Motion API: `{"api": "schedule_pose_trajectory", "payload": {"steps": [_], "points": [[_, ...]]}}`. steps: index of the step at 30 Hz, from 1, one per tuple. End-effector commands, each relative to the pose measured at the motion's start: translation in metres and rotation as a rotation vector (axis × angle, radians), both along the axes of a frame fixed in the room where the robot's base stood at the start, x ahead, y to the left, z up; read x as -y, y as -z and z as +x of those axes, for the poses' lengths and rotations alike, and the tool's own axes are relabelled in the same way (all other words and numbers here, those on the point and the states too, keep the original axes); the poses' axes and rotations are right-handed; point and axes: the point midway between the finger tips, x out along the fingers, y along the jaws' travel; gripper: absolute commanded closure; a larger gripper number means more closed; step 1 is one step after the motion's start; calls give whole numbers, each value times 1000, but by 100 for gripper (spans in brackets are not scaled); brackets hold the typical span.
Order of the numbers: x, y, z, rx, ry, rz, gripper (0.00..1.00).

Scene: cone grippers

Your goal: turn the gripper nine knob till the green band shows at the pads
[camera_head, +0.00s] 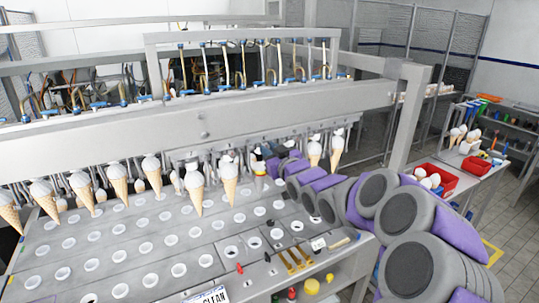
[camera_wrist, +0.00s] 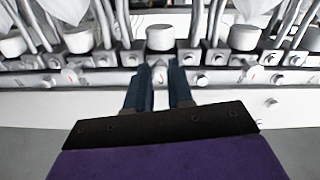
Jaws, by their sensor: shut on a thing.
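In the wrist view, my gripper (camera_wrist: 160,75) has its two dark blue fingers on either side of a small light metal knob (camera_wrist: 160,72) on the rail, and is shut on it. Similar knobs with red marks sit along the rail on the left (camera_wrist: 70,75) and right (camera_wrist: 250,75). I see no green band; the pads are not clear. In the head view, my grey and purple arm reaches in from the lower right to the machine's gripper row, and its end is small there. Several ice cream cones (camera_head: 195,188) hang in this row; which gripper is number nine cannot be read.
A steel plate with rows of round holes (camera_head: 146,247) lies below the cones. Gold brackets (camera_head: 290,262) and small tools lie at its front right edge, near a CLEAN sign (camera_head: 207,297). A red bin (camera_head: 430,178) stands on a side table. Tubes and overhead beams (camera_head: 200,127) hem in the row.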

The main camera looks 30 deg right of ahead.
Motion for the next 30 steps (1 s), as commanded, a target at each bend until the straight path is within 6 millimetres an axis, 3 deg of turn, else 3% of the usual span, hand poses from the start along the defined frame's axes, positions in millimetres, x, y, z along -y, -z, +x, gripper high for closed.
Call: {"api": "schedule_pose_trajectory", "payload": {"steps": [5,6,13,23,30], "points": [[0,0,0,-2,0,3,100],[0,0,0,-1,0,3,74],[0,0,0,-1,0,3,52],[0,0,-4,-1,0,4,52],[2,-1,-39,0,2,6,52]]}}
